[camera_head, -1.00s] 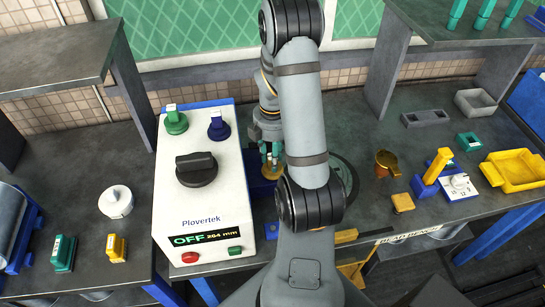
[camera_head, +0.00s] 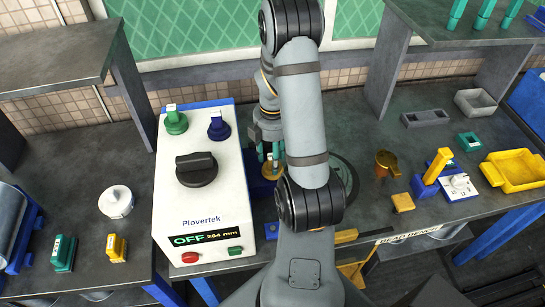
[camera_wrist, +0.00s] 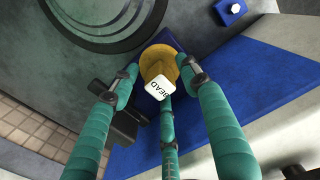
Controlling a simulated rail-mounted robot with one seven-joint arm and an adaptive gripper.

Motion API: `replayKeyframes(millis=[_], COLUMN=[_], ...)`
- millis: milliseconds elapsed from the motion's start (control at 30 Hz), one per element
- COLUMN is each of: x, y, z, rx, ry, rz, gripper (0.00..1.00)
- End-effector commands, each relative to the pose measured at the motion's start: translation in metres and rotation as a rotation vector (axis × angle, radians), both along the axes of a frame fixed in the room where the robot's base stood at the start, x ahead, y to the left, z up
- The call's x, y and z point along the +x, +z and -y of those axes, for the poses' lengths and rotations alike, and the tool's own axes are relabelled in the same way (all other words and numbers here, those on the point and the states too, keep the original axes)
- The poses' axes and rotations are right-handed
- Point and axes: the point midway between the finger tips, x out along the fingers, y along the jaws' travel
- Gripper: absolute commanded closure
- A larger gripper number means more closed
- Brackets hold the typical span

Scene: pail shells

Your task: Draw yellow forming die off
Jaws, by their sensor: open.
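The yellow forming die (camera_wrist: 157,58) is a round yellow piece with a white "BEAD" tag on top. It sits at the edge of a blue part (camera_wrist: 200,112) in the wrist view. In the head view the die (camera_head: 271,172) shows low beside the machine, partly hidden by my arm. My gripper (camera_wrist: 160,82) has three teal fingers spread around the die and its tag. In the head view my gripper (camera_head: 270,152) is just above the die, open. Whether any finger touches the die cannot be told.
A white Plovertek control box (camera_head: 205,195), its display reading OFF, stands close left of my gripper.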

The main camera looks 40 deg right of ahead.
Motion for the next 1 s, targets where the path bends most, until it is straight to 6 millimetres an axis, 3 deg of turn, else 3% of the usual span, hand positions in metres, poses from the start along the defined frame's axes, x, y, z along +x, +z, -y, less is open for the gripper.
replayKeyframes(millis=[267,700,1000], x=[0.001,0.001,0.0], y=[0.011,0.084,0.104], z=[0.0,0.001,0.0], rx=[-0.002,-0.003,0.0], ry=[0.0,0.0,-0.001], rz=[0.003,0.004,0.0], gripper=[0.55,0.55,0.55])
